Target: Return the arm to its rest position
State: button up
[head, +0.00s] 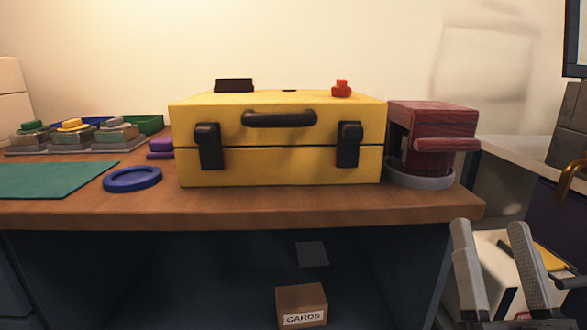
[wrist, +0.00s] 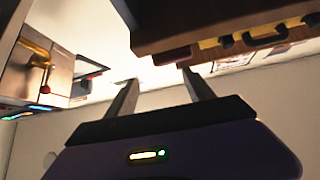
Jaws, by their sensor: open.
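My gripper (head: 490,245) is at the lower right of the head view, beside the right end of the wooden table and below its top. Its two grey fingers point up and stand apart with nothing between them. In the wrist view my gripper (wrist: 158,85) also shows open and empty, with the picture turned over. The rest of my arm is mostly out of the head view.
A closed yellow case (head: 280,165) stands on the wooden table (head: 250,212). A dark red machine (head: 430,130) is right of it. A blue ring (head: 132,179) and green mat (head: 55,180) lie left. A cardboard box (head: 301,304) sits below. A counter with a brass tap (head: 570,180) is far right.

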jog(key=s+a+f+n+g+y+p, duration=0.25)
jog(key=s+f+g, duration=0.85)
jog(key=s+f, duration=1.8)
notch_tip(320, 180, up, 37)
jog(key=a+p, duration=0.1)
jog(key=p, duration=3.6)
jog(key=shift+w, duration=0.25)
